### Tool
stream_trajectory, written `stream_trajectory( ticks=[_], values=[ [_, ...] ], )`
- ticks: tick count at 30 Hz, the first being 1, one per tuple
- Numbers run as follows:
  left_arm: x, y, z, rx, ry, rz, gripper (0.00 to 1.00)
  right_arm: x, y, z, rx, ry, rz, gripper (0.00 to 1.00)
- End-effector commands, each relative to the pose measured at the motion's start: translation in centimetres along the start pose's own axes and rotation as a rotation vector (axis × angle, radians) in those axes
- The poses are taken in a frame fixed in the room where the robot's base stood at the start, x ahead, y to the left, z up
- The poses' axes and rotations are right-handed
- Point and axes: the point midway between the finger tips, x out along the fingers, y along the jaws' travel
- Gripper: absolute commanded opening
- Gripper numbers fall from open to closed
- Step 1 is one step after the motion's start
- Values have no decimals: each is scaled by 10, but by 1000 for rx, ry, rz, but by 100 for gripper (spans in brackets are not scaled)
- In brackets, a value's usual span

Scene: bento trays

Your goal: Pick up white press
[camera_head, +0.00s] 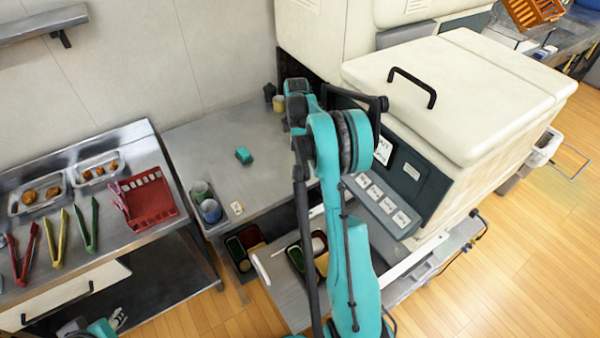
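I cannot clearly identify a white press. A small pale piece (237,208) lies on the steel table (215,150) near its front edge, too small to name. A thin white stick-like piece (260,268) lies beside the dark bento trays (297,258) on the lower surface. One teal arm of mine rises through the middle and hides part of the table and trays. Its far end is near the back of the table, where its fingers cannot be made out. Part of my other arm shows at the bottom left edge, with its gripper out of view.
A large cream machine (455,90) with a black handle stands at right. A red basket (148,198), several coloured tongs (88,225) and food trays (40,192) are on the left counter. Cups (210,210) and a teal block (243,155) stand on the steel table.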

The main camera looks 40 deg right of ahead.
Motion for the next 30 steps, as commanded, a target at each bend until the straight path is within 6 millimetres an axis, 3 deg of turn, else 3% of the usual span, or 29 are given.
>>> stream_trajectory(
  ticks=[12,19,24,30],
  values=[
    [15,0,11,0,0,0,32,52,-3,10,1,0,1,48],
    [14,0,10,0,0,0,32,53,-3,10,2,1,1,48],
    [14,0,10,0,0,0,32,53,-3,10,2,0,1,3],
    [14,0,10,0,0,0,32,52,-3,10,2,1,1,0]
  ],
)
